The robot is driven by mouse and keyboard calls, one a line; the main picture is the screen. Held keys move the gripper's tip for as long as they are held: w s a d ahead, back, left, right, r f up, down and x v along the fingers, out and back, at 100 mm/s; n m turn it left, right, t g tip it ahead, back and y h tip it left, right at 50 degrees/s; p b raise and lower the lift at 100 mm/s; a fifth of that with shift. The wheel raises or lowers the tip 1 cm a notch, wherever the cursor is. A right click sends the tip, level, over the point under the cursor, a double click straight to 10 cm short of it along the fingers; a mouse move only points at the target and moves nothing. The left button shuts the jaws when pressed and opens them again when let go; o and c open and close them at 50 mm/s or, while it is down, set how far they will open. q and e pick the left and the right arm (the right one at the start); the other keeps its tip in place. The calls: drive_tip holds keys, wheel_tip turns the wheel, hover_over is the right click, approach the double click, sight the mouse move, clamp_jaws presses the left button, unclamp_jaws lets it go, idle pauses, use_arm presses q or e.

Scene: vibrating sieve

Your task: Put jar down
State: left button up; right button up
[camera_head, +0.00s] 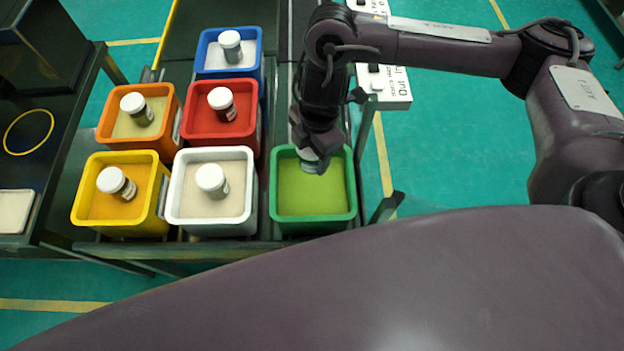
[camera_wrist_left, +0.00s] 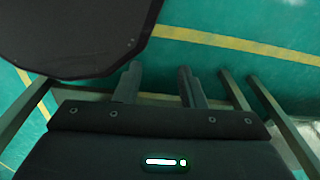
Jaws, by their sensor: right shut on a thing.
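My right gripper (camera_head: 316,146) comes down from above over the back part of the green bin (camera_head: 314,224) in the head view. It is shut on a jar (camera_head: 309,166), which is mostly hidden by the gripper; only a small pale part shows. The green bin holds a flat green fill with no other jar visible in it. Whether the held jar touches the fill is not clear. My left gripper (camera_wrist_left: 158,86) shows only in the left wrist view, with its two fingers apart and nothing between them.
White-lidded jars stand or lean in the blue bin (camera_head: 206,66), red bin (camera_head: 222,146), orange bin (camera_head: 112,144), yellow bin (camera_head: 93,214) and white bin (camera_head: 210,226), left of the green one. A dark table (camera_head: 62,170) with a yellow ring (camera_head: 28,132) stands farther left.

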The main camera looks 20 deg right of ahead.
wheel_tip(320, 180, down, 8)
drive_tip(key=shift+f+b, duration=0.25)
drive_tip(key=shift+b, duration=0.8)
drive_tip(key=shift+f, duration=0.55)
wheel_tip(320, 180, down, 2)
drive_tip(key=shift+f+b, duration=0.25)
drive_tip(key=shift+b, duration=0.5)
drive_tip(key=shift+f, duration=0.45)
drive_tip(key=shift+f, duration=0.15)
drive_tip(key=o, duration=1)
drive_tip(key=shift+o, duration=0.2)
